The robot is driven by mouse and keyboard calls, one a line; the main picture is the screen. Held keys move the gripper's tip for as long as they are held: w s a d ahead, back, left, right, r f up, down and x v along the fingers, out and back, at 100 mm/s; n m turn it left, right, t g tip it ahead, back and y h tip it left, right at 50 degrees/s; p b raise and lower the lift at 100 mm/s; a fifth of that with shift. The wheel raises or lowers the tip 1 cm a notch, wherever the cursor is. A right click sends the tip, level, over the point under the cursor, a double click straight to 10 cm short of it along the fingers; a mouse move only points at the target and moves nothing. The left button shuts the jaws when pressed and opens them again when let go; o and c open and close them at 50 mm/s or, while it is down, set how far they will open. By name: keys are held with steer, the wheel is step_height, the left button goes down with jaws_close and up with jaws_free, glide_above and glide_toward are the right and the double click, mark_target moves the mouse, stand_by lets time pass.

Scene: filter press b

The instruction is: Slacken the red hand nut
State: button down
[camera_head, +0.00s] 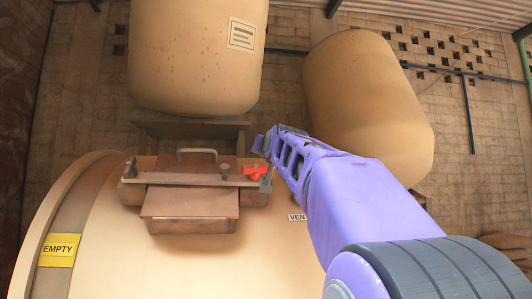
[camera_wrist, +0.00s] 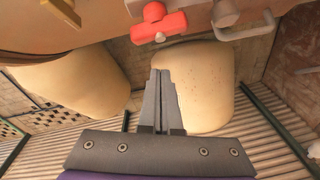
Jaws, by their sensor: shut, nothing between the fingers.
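The red hand nut (camera_head: 254,170) sits at the right end of a metal bar across the brown hatch (camera_head: 190,203) on the cream tank. In the wrist view the red hand nut (camera_wrist: 158,22) is at the top, above the fingertips and apart from them. My gripper (camera_wrist: 160,72) is shut, with its two grey fingers together and nothing between them. In the head view my purple arm reaches up from the lower right and its end is close to the right side of the nut. The fingertips are hard to make out there.
The hatch has a grey handle (camera_head: 197,152), which also shows in the wrist view (camera_wrist: 246,28). A yellow EMPTY label (camera_head: 59,250) is on the tank at left. Two large cream vessels (camera_head: 197,55) (camera_head: 368,107) stand behind. A brick wall closes the back.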

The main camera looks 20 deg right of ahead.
mark_target(264, 166)
steer(key=w+n+p, duration=0.1)
steer(key=w, duration=0.1)
steer(key=w+d+n+g+p, duration=0.1)
steer(key=w+n+p, duration=0.1)
steer(key=w+d+r+n+g+p, duration=0.1)
steer(key=w, duration=0.2)
steer(key=shift+w+d+y, duration=0.1)
steer(key=shift+d+y, duration=0.15)
steer(key=shift+y, duration=0.05)
steer(key=shift+s+a+f, duration=0.15)
steer(key=shift+s+f, duration=0.2)
steer(key=shift+s, duration=0.35)
steer(key=shift+s+f, duration=0.3)
steer(key=shift+f, duration=0.3)
steer(key=shift+s+f, duration=0.3)
steer(key=shift+s, duration=0.05)
